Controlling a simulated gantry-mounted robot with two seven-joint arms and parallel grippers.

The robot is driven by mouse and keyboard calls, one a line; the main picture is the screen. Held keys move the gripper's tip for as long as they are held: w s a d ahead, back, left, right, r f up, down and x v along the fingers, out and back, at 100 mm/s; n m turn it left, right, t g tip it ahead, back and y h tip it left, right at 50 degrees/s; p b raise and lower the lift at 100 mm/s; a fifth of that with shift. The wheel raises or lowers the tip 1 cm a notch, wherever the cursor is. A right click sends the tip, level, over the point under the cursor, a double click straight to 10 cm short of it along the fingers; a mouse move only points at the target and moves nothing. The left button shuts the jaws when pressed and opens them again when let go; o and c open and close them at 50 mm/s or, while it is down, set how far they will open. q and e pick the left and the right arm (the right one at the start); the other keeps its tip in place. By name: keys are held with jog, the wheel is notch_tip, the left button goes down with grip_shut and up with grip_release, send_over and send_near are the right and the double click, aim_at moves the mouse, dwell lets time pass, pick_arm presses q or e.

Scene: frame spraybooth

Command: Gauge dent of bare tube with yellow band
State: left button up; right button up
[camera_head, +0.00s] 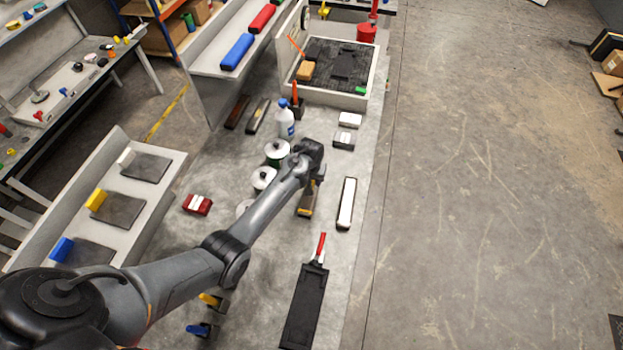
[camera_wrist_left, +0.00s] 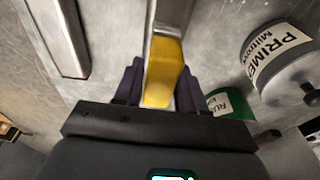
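The bare metal tube with the yellow band (camera_head: 307,201) appears under the left gripper's fingers in the head view, near the middle of the bench. In the left wrist view the yellow band (camera_wrist_left: 164,65) lies between the two dark fingers, with bare metal beyond it. My left gripper (camera_head: 317,176) reaches down over the tube; its fingers (camera_wrist_left: 160,84) flank the band closely. I cannot tell whether they press on it. Any dent is too small to make out. My right gripper is not in view.
Cans (camera_head: 264,178) and a white-blue bottle (camera_head: 285,120) stand left of the gripper; one can reads PRIMER (camera_wrist_left: 285,60). A long white-topped block (camera_head: 346,203) lies to the right, and a black board with a red handle (camera_head: 305,305) in front. A walled tray (camera_head: 335,95) is farther back.

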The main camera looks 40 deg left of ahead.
pick_arm(q)
jog(key=o, duration=0.4)
jog(key=shift+r, duration=0.1)
jog(key=r, duration=0.3)
jog(key=s+r, duration=0.1)
jog(key=r, duration=0.6)
jog(key=shift+s+d+r, duration=0.1)
jog(key=shift+s+d, duration=0.15)
jog(key=shift+d, duration=0.15)
jog(key=s+d+f+g+p, duration=0.1)
jog(key=s+f+p, duration=0.1)
jog(key=s+f, duration=0.3)
jog(key=s+f+g+p, duration=0.2)
jog(key=s+f, duration=0.1)
jog(key=s, duration=0.5)
jog(key=s+d+r+m+p, duration=0.2)
jog(key=s+d+m+p, duration=0.15)
jog(key=s, duration=0.95)
jog(key=s+d+r+m+t+p, duration=0.2)
jog(key=s+d+r+p, duration=0.1)
jog(key=s+d+r, duration=0.55)
jog(key=w+r+t, duration=0.1)
jog(key=r, duration=0.2)
jog(key=w+r+m+t, duration=0.1)
jog(key=w+r, duration=0.1)
jog(key=r, duration=0.2)
jog(key=w+d+r+m+t+h, duration=0.1)
jog(key=w+r, duration=0.1)
jog(key=r, duration=0.1)
jog(key=shift+r, duration=0.2)
